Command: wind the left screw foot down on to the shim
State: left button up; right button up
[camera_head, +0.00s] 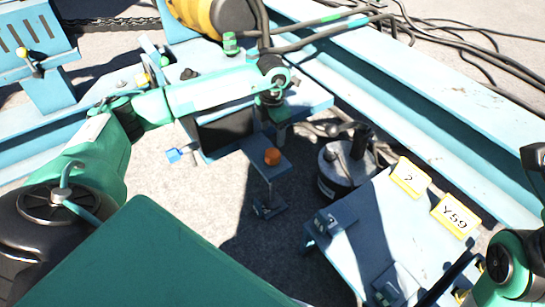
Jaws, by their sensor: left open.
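An orange knob (272,157) sits on a blue bracket (252,146) that sticks out from the blue frame. Below it a thin upright screw (269,190) runs down to a small blue foot or plate (268,208) near the floor. I cannot tell a separate shim there, or whether there is a gap. My left gripper (275,112) points down at the end of the green arm, above and slightly behind the knob in this view, apart from it. It is open, though its fingers are small and partly dark. My right gripper is not visible; only part of that arm shows at lower right.
Blue rails (420,100) and loose black cables (480,60) lie behind. Grey floor (200,205) is open in front.

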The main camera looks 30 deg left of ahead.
aim_at(273, 152)
pick_arm(q)
notch_tip(273, 152, down, 10)
jog(key=b, duration=0.4)
jog(key=shift+f, duration=0.1)
jog(key=c, duration=0.9)
